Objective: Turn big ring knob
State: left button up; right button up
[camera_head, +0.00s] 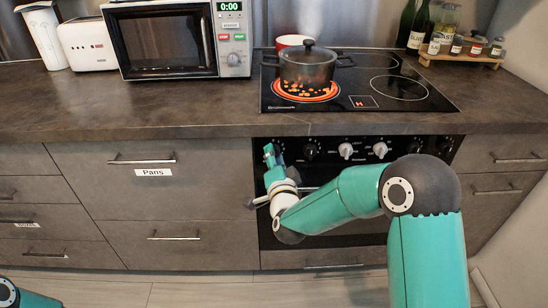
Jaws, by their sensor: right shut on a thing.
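The oven's control panel (328,151) is a black strip below the counter edge with a row of knobs. Two knobs show white, one left of centre (346,150) and one right of it (380,149); a black knob (310,152) is to their left. My right gripper (272,157) is at the panel's left end, shut on the leftmost knob, which is mostly hidden behind its fingers. A steel pot (308,66) with a lid stands on the glowing orange front-left ring of the hob (432,97). My left gripper is out of view.
My right arm crosses in front of the oven door (335,241). Drawers with bar handles flank the oven, one labelled Pans (153,172). A microwave (165,40) and toaster (88,43) stand at the left; a spice rack (461,58) is at the right. The counter's front is clear.

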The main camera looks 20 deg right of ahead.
jog(key=shift+f+n, duration=0.15)
jog(key=shift+n, duration=0.25)
jog(key=n+h+p, duration=0.1)
jog(key=n+p, duration=0.2)
jog(key=n, duration=0.8)
jog(key=n+h+p, duration=0.1)
jog(key=n+p, duration=0.2)
jog(key=n, duration=0.8)
jog(key=a+n+g+h+p, duration=0.1)
jog(key=n+p, duration=0.2)
jog(key=n, duration=0.7)
jog(key=shift+f+n+h, duration=0.1)
jog(key=shift+n+h, duration=0.3)
dwell(0.4)
jog(key=o, duration=1.1)
jog(key=shift+w, duration=0.1)
jog(key=shift+o, duration=0.2)
jog(key=shift+d, duration=0.15)
